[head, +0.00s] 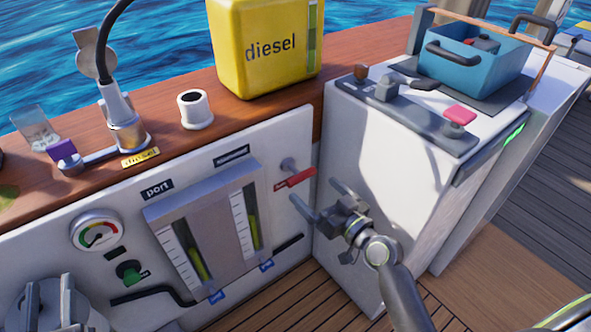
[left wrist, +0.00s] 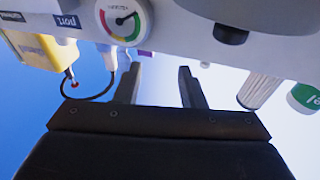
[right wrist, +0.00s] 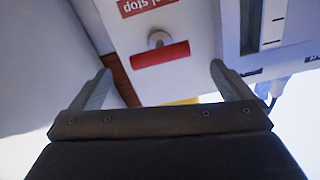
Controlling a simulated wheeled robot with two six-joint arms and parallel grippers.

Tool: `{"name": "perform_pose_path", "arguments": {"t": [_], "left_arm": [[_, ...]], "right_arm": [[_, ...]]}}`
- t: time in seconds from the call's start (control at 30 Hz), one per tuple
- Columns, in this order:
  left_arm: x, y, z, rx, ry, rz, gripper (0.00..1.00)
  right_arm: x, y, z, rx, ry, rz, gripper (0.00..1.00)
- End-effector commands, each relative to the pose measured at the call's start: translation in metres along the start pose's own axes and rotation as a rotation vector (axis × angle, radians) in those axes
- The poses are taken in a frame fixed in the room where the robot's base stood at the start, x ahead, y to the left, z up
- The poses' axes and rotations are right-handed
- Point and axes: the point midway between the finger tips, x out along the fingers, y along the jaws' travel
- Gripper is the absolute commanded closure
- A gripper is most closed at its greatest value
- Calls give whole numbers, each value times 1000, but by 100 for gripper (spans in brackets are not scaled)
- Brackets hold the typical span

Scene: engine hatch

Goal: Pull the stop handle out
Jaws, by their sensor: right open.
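The stop handle is a red bar (head: 295,178) on a short grey stem, at the right end of the white panel. In the right wrist view the red handle (right wrist: 160,54) lies between the fingers' lines, ahead of the tips, below a red label ending in "stop" (right wrist: 145,5). My right gripper (head: 320,196) is open and empty, just right of and below the handle, not visibly touching it. My left gripper (head: 49,290) is at the panel's lower left. Its fingers stand apart with nothing between them in the left wrist view (left wrist: 159,72).
A white cabinet (head: 380,200) stands close right of the handle. A yellow diesel can (head: 268,50) sits on the wooden ledge above.

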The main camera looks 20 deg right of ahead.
Motion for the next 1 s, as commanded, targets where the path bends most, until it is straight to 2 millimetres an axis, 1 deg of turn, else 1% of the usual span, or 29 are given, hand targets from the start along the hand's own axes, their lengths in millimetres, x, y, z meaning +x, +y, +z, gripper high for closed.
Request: {"name": "perform_pose_path", "arguments": {"t": [0.03, 0.2, 0.3, 0.4, 0.5, 0.6, 0.87, 0.9, 1.0], "left_arm": [[0, 0, 3, -3, -18, 0, 64], [-1, 0, 7, -6, -35, 0, 64], [-1, 0, 6, -5, -29, 0, 64], [0, 0, 2, -1, -10, 0, 64], [0, 0, -1, 1, 7, 0, 64], [0, 0, -2, 2, 13, -1, 64], [0, 0, -3, 3, 16, -1, 64], [0, 0, -3, 3, 16, -1, 64], [0, 0, -3, 3, 17, -1, 64]], "right_arm": [[12, -1, -1, 1, 2, -2, 0], [46, 0, -1, 1, 2, -1, 0], [63, 0, -1, 0, 2, -1, 0], [76, 0, 0, 1, 1, -1, 0], [84, 0, 0, 1, 0, -1, 0], [89, 0, 0, 0, 0, 0, 0], [90, 0, 0, 0, 0, 0, 0], [90, 0, 0, 0, 0, 0, 1], [90, 0, 0, 0, 0, 0, 14]]}}
